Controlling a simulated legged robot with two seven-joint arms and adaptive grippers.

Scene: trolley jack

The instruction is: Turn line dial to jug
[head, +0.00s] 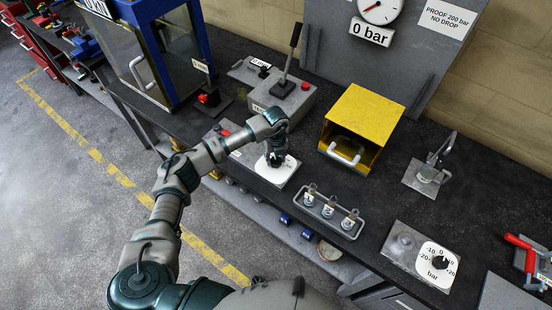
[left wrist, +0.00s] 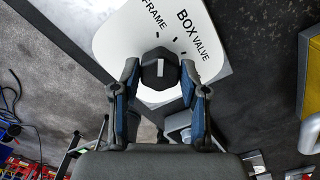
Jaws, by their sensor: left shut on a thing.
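The line dial is a white plate (head: 283,173) on the bench, with a dark knob at its middle mostly hidden by my gripper in the head view. In the left wrist view the black many-sided knob (left wrist: 160,66) bears a short white line, upright in the picture. The white face (left wrist: 125,38) reads "FRAME" at upper left and "BOX VALVE" at upper right. No jug label can be read; the lower face is partly hidden. My left gripper (head: 276,158) points down over the dial, its fingers (left wrist: 160,88) shut on the knob from both sides. My right gripper is not in view.
A yellow open box (head: 370,115) stands right of the dial, and a grey lever unit (head: 280,97) behind it. A tray with several small fittings (head: 333,212) lies front right. Another dial marked bar (head: 437,262) is further right. Dark bench surface is clear between them.

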